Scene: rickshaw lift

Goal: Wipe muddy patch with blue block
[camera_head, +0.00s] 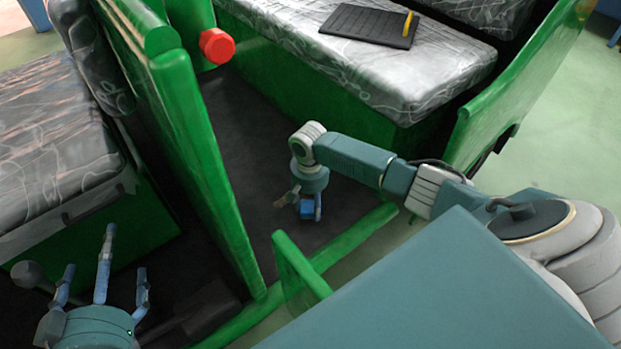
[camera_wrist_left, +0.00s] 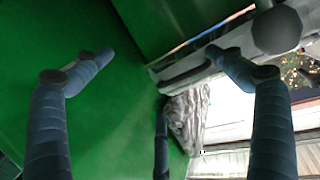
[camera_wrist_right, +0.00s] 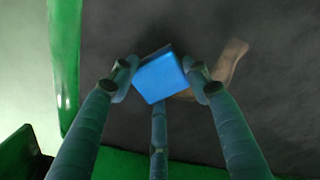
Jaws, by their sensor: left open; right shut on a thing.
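The blue block (camera_wrist_right: 160,76) is held between the fingers of my right gripper (camera_wrist_right: 163,84), which is shut on it. In the head view the block (camera_head: 306,208) shows under my right gripper (camera_head: 307,210), low over the dark floor of the green vehicle. A brown muddy patch (camera_wrist_right: 231,60) lies beside the block and partly behind it and a finger. In the head view a small brown area (camera_head: 284,200) shows just left of the gripper. I cannot tell whether the block touches the floor. My left gripper (camera_head: 104,275) is open and empty at the lower left.
Grey patterned seats (camera_head: 380,60) stand at the back and left (camera_head: 50,150). A black board with a yellow handle (camera_head: 370,24) lies on the back seat. A green panel with a red knob (camera_head: 217,46) and a low green sill (camera_head: 350,238) border the dark floor.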

